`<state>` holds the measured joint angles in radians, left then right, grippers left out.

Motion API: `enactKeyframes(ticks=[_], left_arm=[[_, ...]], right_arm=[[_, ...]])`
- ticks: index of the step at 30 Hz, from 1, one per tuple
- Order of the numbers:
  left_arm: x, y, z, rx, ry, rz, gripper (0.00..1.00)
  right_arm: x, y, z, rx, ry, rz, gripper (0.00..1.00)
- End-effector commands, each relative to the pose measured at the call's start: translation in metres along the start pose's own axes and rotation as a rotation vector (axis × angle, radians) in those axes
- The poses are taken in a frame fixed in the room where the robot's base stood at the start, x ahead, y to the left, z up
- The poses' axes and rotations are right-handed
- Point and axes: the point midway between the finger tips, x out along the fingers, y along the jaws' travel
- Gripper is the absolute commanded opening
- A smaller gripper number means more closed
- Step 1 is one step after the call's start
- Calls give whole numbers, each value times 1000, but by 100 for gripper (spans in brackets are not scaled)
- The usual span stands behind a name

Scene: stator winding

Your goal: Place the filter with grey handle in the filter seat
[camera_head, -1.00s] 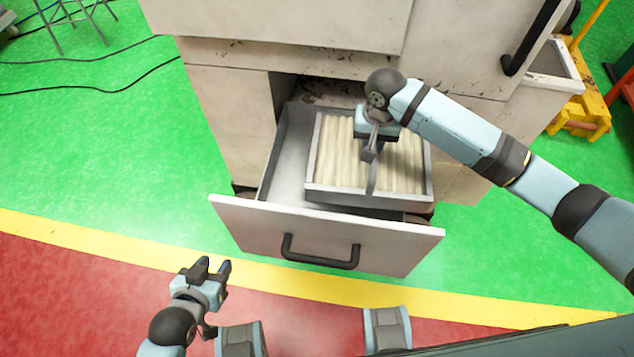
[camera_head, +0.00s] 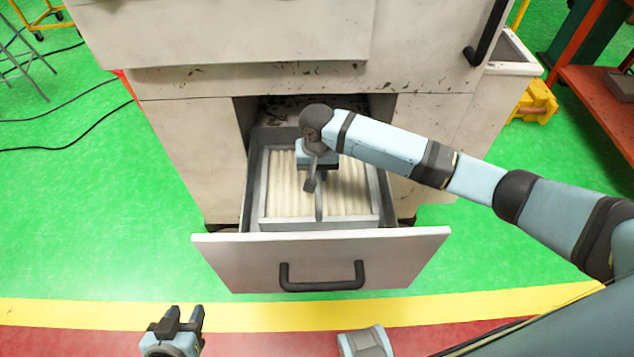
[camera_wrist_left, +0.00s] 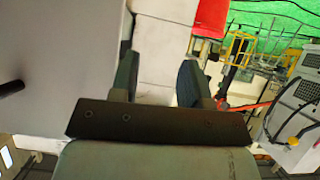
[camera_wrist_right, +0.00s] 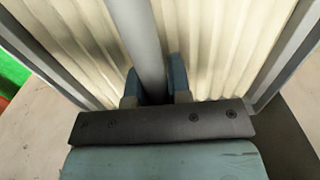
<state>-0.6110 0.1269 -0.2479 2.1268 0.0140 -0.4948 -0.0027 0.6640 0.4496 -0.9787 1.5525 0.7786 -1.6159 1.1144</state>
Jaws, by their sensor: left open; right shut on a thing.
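The filter (camera_head: 349,193) has cream pleats in a grey frame and a grey bar handle (camera_head: 319,205) across its middle. It lies inside the open drawer (camera_head: 225,250), roughly square between the side walls, with a narrow gap on each side. I cannot tell whether it rests fully on the bottom; the seat beneath it is hidden. My right gripper (camera_head: 312,178) is shut on the handle from above. The right wrist view shows the handle (camera_wrist_right: 140,40) between the fingers (camera_wrist_right: 155,85), with pleats on both sides. My left gripper (camera_head: 184,318) is open and empty, in front of the drawer at lower left.
The drawer's black pull (camera_head: 322,284) faces me. The pale cabinet (camera_head: 185,150) rises behind the drawer. Green floor lies on both sides. A red-orange shelf (camera_head: 600,105) and a yellow object (camera_head: 535,103) stand at the right.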

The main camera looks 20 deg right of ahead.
Motion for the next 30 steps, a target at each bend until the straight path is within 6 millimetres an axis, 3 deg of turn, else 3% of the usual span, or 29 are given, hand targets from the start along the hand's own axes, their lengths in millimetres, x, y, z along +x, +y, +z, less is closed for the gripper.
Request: enactKeyframes(ticks=[9,20,21,24,30], left_arm=[[3,-1,5,10,3,0,43],[0,0,2,10,3,1,43],[1,0,4,9,3,2,43],[1,0,4,9,3,2,43],[2,0,5,9,2,2,43]], right_arm=[[35,0,0,0,1,-1,0],[37,0,0,0,0,-1,0],[39,0,1,0,-1,1,25],[39,0,1,0,-1,1,44],[39,0,0,0,0,1,44]])
